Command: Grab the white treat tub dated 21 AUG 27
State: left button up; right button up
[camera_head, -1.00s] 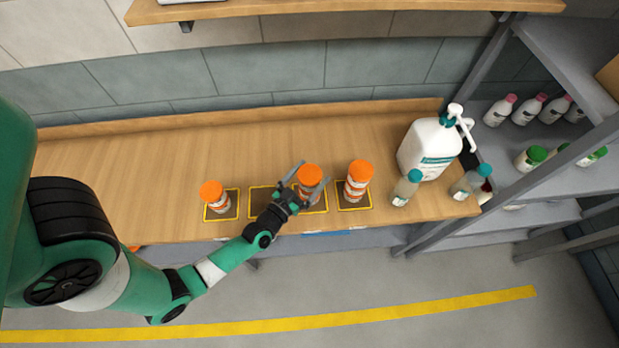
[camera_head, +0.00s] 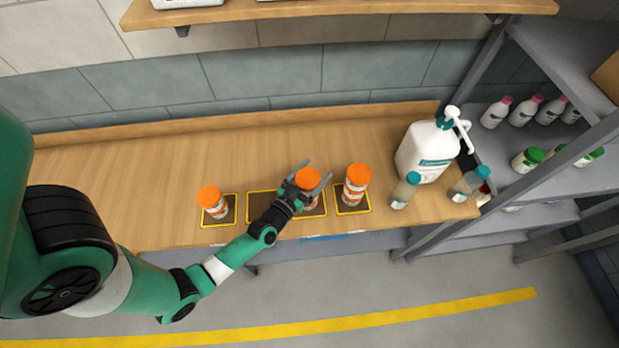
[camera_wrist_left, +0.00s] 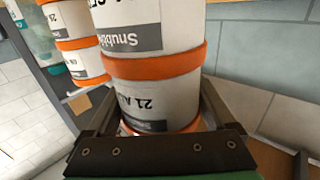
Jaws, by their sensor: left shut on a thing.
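Above an orange band is more white wall with a grey "Snubb…" label. The gripper's base hides the bottom. My right gripper is in neither view.
A similar tub (camera_head: 356,186) stands close on the right, another (camera_head: 211,203) to the left, with an empty yellow-framed mat (camera_head: 259,204) between. A large white pump jug (camera_head: 427,150) and small bottles stand farther right, beside a grey shelf.

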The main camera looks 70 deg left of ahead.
aim_at(314, 172)
pick_arm(q)
jog(key=shift+r, duration=0.15)
jog(key=shift+r+p, duration=0.25)
jog(key=shift+p, duration=0.05)
jog(key=r+p, duration=0.3)
jog(key=r, duration=0.1)
jog(key=shift+d+r+p, duration=0.1)
jog(key=shift+d+p, duration=0.25)
jog(key=shift+p, duration=0.05)
jog(key=d+r+p, duration=0.1)
jog(key=s+d+r+p, duration=0.1)
jog(key=r+p, duration=0.1)
jog(key=d+r+p, duration=0.1)
jog(key=p, duration=0.1)
jog(key=shift+s+r, duration=0.15)
jog(key=s+d+r+p, duration=0.3)
jog(key=d+p, duration=0.1)
jog(key=d, duration=0.5)
jog(key=shift+s+d+r+p, duration=0.2)
jog(key=shift+s+r+p, duration=0.15)
jog(key=shift+p, duration=0.05)
